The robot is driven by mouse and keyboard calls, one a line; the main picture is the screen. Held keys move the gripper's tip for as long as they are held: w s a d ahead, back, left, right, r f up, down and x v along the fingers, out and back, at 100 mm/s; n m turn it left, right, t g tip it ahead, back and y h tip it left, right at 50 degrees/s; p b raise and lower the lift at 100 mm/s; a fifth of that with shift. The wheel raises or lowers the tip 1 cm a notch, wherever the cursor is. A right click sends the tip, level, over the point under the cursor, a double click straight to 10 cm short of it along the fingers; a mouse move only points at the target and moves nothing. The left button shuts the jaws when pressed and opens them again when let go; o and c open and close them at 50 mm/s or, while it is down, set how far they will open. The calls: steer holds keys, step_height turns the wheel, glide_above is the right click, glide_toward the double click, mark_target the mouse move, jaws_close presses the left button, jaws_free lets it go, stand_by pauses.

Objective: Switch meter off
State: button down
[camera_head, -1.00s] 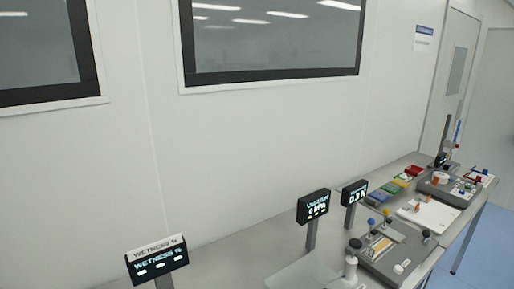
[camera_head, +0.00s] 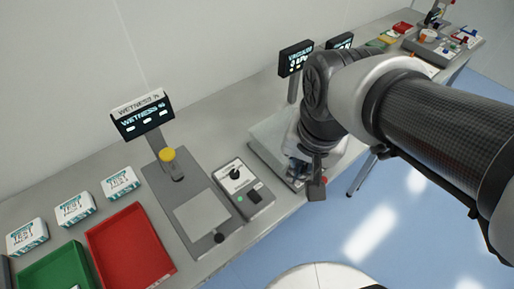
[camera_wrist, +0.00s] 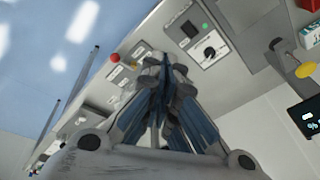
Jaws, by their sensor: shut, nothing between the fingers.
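A grey control box (camera_head: 240,188) with a black knob, a small green light and a dark rocker switch stands on the bench, right of the wetness station. It also shows at the top of the wrist view (camera_wrist: 195,38). The wetness display (camera_head: 141,116) is lit on its post and reads "WETNESS %". Its dark screen is partly in the wrist view (camera_wrist: 309,117). My gripper (camera_head: 316,190) is shut and empty, to the right of the control box and apart from it, pointing down near the bench's front edge. In the wrist view its fingers (camera_wrist: 160,70) are together.
A plate with a yellow knob (camera_head: 168,155) adjoins the control box. Red (camera_head: 128,250) and green (camera_head: 60,270) trays and several white packs (camera_head: 75,208) stand at left. A second station with a lit display (camera_head: 296,58) is behind my arm. Blue floor (camera_head: 350,225) lies in front.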

mark_target(261, 198)
steer(key=w+a+f+m+g, duration=0.2)
steer(key=w+a+f+m, duration=0.4)
steer(key=w+f, duration=0.1)
steer(key=shift+w+a+f+g, duration=0.15)
steer(key=shift+a+f+g, duration=0.15)
steer(key=shift+f, duration=0.35)
step_height(261, 198, down, 14)
steer(key=b, duration=0.5)
steer(key=shift+f, duration=0.1)
steer(key=shift+s+d+f, duration=0.1)
steer(key=shift+s+f, duration=0.1)
steer(key=shift+f, duration=0.15)
